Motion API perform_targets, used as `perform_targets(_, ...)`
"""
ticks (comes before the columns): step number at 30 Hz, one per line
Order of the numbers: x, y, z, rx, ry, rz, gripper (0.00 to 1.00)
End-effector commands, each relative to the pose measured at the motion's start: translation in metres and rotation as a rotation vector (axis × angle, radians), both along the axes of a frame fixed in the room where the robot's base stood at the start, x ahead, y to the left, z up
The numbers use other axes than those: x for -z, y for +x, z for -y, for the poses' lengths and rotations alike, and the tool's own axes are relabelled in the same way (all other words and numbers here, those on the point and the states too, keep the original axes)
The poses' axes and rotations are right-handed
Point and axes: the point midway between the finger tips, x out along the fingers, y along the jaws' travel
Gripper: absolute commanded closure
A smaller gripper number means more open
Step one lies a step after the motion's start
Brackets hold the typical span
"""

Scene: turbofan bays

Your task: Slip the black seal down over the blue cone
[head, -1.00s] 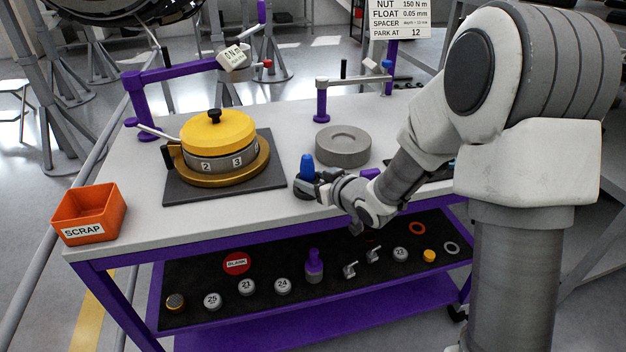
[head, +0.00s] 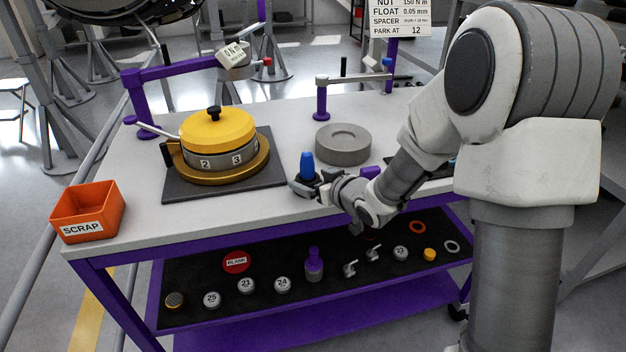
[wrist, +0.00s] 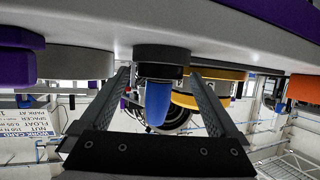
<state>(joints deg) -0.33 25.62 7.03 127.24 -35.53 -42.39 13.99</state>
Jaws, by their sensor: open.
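The blue cone (head: 307,165) stands upright near the front of the bench, left of my wrist. A dark round base shows under it. In the wrist view, which is upside down, the cone (wrist: 158,103) points down from a wide dark disc (wrist: 163,53). A black band (wrist: 160,71), which looks like the black seal, sits around the cone's wide end against that disc; I cannot tell seal and base fully apart. My gripper (head: 312,187) is open around the cone's lower part. In the wrist view its fingers (wrist: 160,78) stand on both sides, with nothing clearly gripped.
A yellow-topped assembly (head: 217,140) stands on a dark mat to the left. A grey ring block (head: 343,145) is just behind my gripper. An orange scrap bin (head: 87,212) is at the left front corner. Several small parts lie on the lower shelf (head: 330,295).

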Motion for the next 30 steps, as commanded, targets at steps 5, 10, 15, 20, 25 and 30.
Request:
perform_targets(5, -0.003, -0.004, 0.003, 0.001, 0.0, 0.0, 0.04)
perform_targets(10, -0.015, -0.024, 0.017, 0.003, 0.0, 0.001, 0.04)
perform_targets(15, -0.032, -0.056, 0.039, 0.005, -0.001, 0.002, 0.04)
perform_targets(20, -0.047, -0.087, 0.059, 0.005, -0.001, 0.002, 0.04)
perform_targets(25, -0.052, -0.106, 0.07, 0.002, -0.001, 0.004, 0.04)
perform_targets(30, -0.054, -0.116, 0.076, -0.004, 0.003, 0.008, 0.04)
